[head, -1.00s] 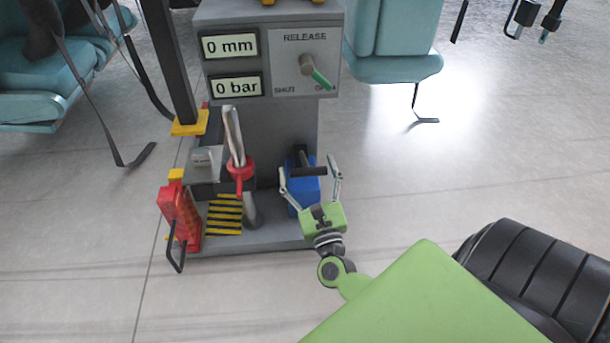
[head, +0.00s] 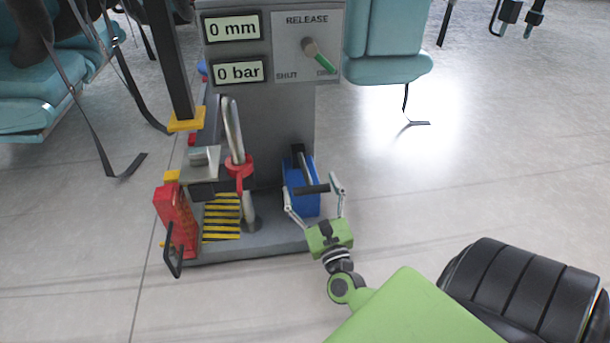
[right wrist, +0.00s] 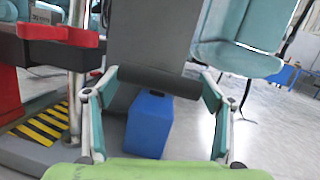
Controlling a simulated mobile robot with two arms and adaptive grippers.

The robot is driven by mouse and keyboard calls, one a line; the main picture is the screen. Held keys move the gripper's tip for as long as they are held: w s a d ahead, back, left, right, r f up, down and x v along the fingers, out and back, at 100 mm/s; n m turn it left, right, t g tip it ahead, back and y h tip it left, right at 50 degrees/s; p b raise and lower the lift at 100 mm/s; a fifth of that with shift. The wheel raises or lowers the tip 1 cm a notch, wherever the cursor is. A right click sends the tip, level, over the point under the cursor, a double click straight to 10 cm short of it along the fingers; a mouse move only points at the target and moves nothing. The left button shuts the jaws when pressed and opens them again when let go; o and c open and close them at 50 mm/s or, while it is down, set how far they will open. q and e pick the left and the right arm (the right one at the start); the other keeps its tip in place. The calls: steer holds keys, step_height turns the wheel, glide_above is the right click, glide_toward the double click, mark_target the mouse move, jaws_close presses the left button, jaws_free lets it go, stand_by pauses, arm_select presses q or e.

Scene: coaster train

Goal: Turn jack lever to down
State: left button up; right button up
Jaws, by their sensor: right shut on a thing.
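The jack lever, a black arm with a crossbar (head: 312,189), stands at the blue box (head: 296,203) on the machine's grey base. In the right wrist view its dark crossbar (right wrist: 158,82) lies level in front of the grey column, above the blue box (right wrist: 149,124). My right gripper (head: 314,197) is shut on the crossbar, one finger at each end. In the right wrist view the fingers (right wrist: 158,88) also stand at both ends of the bar. My left gripper is not in view.
The release knob (head: 318,55) with its green pointer is on the panel above, beside displays reading 0 mm (head: 232,27) and 0 bar (head: 239,72). A red block (head: 174,218) and a metal post (head: 234,130) stand left.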

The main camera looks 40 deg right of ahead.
steer(key=shift+a+f, duration=0.2)
steer(key=shift+f, duration=0.05)
steer(key=o, duration=1.4)
steer(key=shift+o, duration=1.2)
steer(key=shift+d+r, duration=0.1)
steer(key=v, duration=0.7)
steer(key=shift+s, duration=0.35)
steer(key=shift+r, duration=0.1)
